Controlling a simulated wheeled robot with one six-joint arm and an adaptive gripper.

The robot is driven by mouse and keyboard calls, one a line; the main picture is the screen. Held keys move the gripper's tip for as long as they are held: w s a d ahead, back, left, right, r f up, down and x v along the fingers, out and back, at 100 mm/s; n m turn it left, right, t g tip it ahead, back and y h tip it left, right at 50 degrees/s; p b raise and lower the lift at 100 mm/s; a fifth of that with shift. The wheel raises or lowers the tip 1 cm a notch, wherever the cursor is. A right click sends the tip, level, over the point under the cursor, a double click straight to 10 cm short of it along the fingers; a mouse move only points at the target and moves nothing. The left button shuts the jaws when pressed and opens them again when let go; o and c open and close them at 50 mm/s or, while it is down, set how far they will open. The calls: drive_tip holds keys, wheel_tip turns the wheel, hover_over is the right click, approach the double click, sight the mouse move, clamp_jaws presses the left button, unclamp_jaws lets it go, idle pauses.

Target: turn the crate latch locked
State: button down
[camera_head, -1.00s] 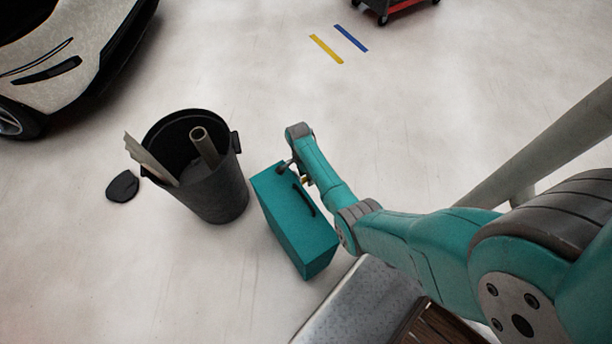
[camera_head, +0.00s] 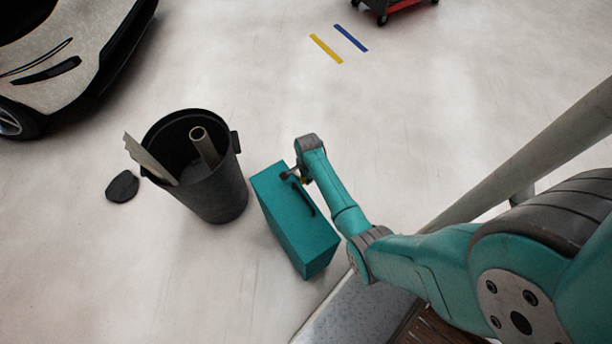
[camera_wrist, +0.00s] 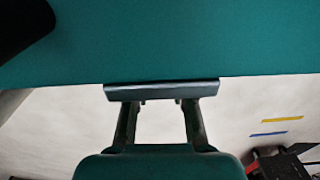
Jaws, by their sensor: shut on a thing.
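The teal crate (camera_head: 282,207) stands on the floor with a black handle (camera_head: 306,198) on its top. In the wrist view the crate's teal face (camera_wrist: 200,40) fills the upper part, with a dark piece of the handle (camera_wrist: 18,25) at the top left. The latch (camera_wrist: 160,90) appears there as a grey-blue bar at the crate's edge. My gripper (camera_head: 291,174) is at the far end of the crate top; in the wrist view its fingers (camera_wrist: 160,108) reach up to the bar and are shut on it. The bar hides the fingertips, and the latch's exact angle is unclear.
A black bin (camera_head: 212,185) with rolls and a sheet stands just left of the crate. A dark flat piece (camera_head: 122,187) lies beside it. A car (camera_head: 70,50) is at the upper left, a red cart (camera_head: 398,10) at the top. Open floor lies beyond the crate.

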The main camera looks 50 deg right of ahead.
drive_tip(key=shift+s+t+h, duration=0.15)
drive_tip(key=shift+t+h, duration=0.15)
drive_tip(key=shift+t, duration=0.6)
drive_tip(key=c, duration=1)
unclamp_jaws()
drive_tip(key=shift+o, duration=0.2)
wheel_tip(320, 180, up, 12)
drive_tip(key=s, duration=0.2)
drive_tip(key=shift+s+a+f, duration=0.15)
drive_tip(key=shift+a, duration=0.15)
